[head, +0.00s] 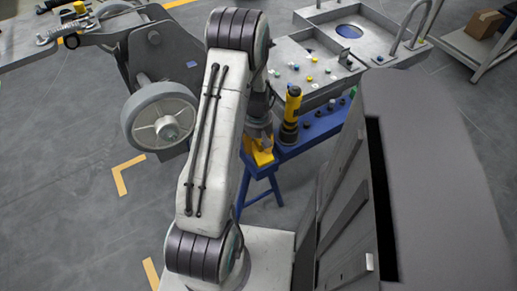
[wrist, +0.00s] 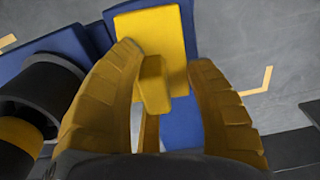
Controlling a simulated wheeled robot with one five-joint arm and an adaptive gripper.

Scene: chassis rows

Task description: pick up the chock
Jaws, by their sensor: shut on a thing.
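The chock (wrist: 150,30) is a yellow piece with a flat plate and a raised block, seen in the wrist view at top centre. My gripper (wrist: 165,62) has its ochre fingers on either side of the raised block and is shut on the chock. The fingers hide part of its sides. In the head view the chock (head: 262,158) shows as a small yellow patch below my gripper, over the end of the blue bench (head: 310,130). I cannot tell whether it touches the blue surface.
A black and yellow cylinder (head: 291,110) stands on the bench close beside my gripper; it also shows in the wrist view (wrist: 38,95). A grey caster wheel (head: 160,120) is to the left. A grey tray with small coloured parts (head: 297,50) lies behind. Open floor is at left.

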